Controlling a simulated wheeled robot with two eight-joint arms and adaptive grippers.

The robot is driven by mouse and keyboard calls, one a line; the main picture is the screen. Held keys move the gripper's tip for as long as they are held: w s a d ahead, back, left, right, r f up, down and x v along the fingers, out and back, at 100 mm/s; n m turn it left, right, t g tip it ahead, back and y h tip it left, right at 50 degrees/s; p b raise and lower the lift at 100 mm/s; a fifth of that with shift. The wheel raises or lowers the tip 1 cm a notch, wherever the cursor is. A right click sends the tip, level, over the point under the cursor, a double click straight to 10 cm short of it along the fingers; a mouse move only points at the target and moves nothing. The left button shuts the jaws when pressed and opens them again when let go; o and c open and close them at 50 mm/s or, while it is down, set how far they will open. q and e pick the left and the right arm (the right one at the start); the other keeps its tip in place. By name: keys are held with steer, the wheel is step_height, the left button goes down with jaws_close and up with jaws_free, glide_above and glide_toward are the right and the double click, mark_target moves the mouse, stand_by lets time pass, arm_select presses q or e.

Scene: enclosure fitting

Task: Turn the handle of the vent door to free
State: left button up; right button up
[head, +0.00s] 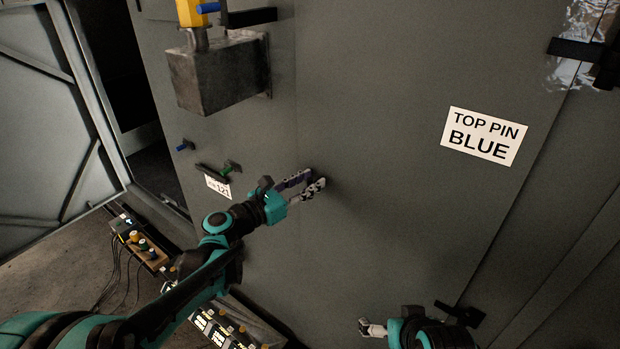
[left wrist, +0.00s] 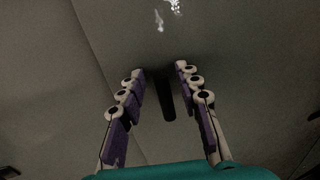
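A wide grey panel (head: 380,230) fills the middle of the head view; I cannot tell if it is the vent door. My left gripper (head: 308,186) is close to it, fingers apart. In the left wrist view, a short dark bar (left wrist: 166,95) shows between the spread fingers; I cannot tell whether it is the handle, or whether the fingers touch it. In the head view the fingers hide that spot. A dark bar-shaped fitting (head: 460,313) sits on the panel at lower right. My right gripper (head: 372,328) is left of it, its opening unclear.
A grey box (head: 218,75) with a yellow top juts out at upper left. Below it are a blue pin (head: 185,145) and a green pin (head: 231,167). A "TOP PIN BLUE" sign (head: 485,136) is on the right. An open door (head: 35,130) stands far left.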

mark_target(317, 192)
arm_select(q)
steer(key=shift+d+r, duration=0.1)
steer(key=shift+d, duration=0.05)
steer(key=shift+c, duration=0.3)
jaws_close()
steer(key=shift+m, duration=0.3)
steer(key=shift+s+d+f+m+t+y+b, duration=0.1)
steer(key=shift+s+d+f+m+y+b, duration=0.4)
steer(key=shift+m, duration=2.05)
steer(key=shift+w+d+f+m+t+y+b, duration=0.2)
steer(key=shift+m+y+b, duration=0.7)
steer(key=shift+m, duration=1.6)
steer(key=shift+s+d+f+m+y+b, duration=0.35)
steer(key=shift+m+y+b, duration=0.35)
steer(key=shift+m, duration=1.85)
steer(key=shift+a+f, duration=0.15)
